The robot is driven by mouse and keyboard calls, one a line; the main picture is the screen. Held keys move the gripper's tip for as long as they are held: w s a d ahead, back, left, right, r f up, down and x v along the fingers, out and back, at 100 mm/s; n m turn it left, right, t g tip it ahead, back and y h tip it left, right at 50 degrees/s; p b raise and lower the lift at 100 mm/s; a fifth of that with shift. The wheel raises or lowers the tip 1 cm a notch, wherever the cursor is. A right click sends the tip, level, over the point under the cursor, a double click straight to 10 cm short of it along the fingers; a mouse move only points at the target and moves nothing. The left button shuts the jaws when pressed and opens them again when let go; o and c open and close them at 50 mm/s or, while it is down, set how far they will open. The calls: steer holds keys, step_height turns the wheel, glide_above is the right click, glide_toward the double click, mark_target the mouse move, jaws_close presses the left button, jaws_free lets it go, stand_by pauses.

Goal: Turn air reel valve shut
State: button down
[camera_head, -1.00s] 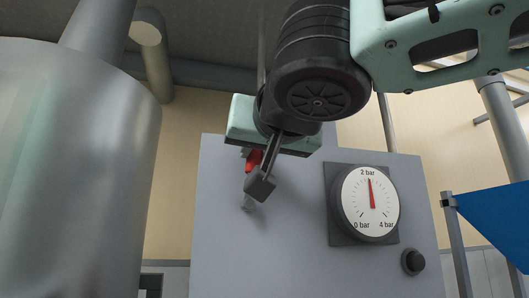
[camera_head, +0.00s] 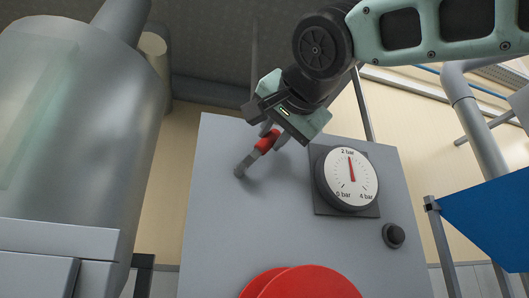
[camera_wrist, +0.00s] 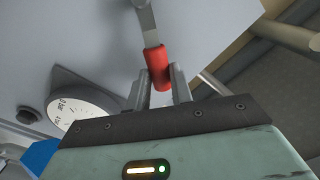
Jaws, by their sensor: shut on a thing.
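The air reel valve's lever has a red grip (camera_head: 266,142) and a grey metal shank that runs down-left to its pivot (camera_head: 241,170) on the grey panel. The lever is tilted up to the right in the head view. My gripper (camera_head: 272,130) is at the lever's upper end, shut on the red grip. In the wrist view the two fingers of my gripper (camera_wrist: 165,88) lie on either side of the red grip (camera_wrist: 158,67), with the grey shank (camera_wrist: 146,22) beyond it. Part of the grip is hidden by my gripper in the head view.
A round pressure gauge (camera_head: 350,178) on the panel (camera_head: 215,230) reads about 2 bar, right of the lever. A black knob (camera_head: 394,235) sits below it. A red reel (camera_head: 310,284) is at the bottom. A large metal tank (camera_head: 75,130) stands left, a blue sheet (camera_head: 490,220) right.

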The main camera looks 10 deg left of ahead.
steer(key=shift+w+d+f+m+b, duration=0.15)
steer(key=shift+d+f+m+b, duration=0.1)
steer(key=shift+f+m+b, duration=0.3)
steer(key=shift+w+d+f+m+b, duration=0.2)
steer(key=shift+f+m+b, duration=0.1)
steer(key=shift+m+b, duration=0.25)
steer(key=m+b, duration=0.1)
steer(key=f+m+b, duration=0.1)
steer(key=d+f+m+b, duration=0.1)
steer(key=b, duration=0.1)
steer(key=shift+w, duration=0.25)
steer(key=shift+w+d+f+m+b, duration=0.15)
steer(key=shift+f+m+b, duration=0.5)
steer(key=shift+m+b, duration=0.5)
steer(key=shift+w+d+f+m+b, duration=0.15)
steer(key=shift+f+m+b, duration=0.6)
steer(key=shift+m, duration=0.6)
steer(key=shift+s+r, duration=0.1)
steer(key=c, duration=1.2)
jaws_free()
steer(key=shift+c, duration=0.2)
steer(key=b+v, duration=0.3)
steer(key=v, duration=1.4)
steer(key=shift+s, duration=0.25)
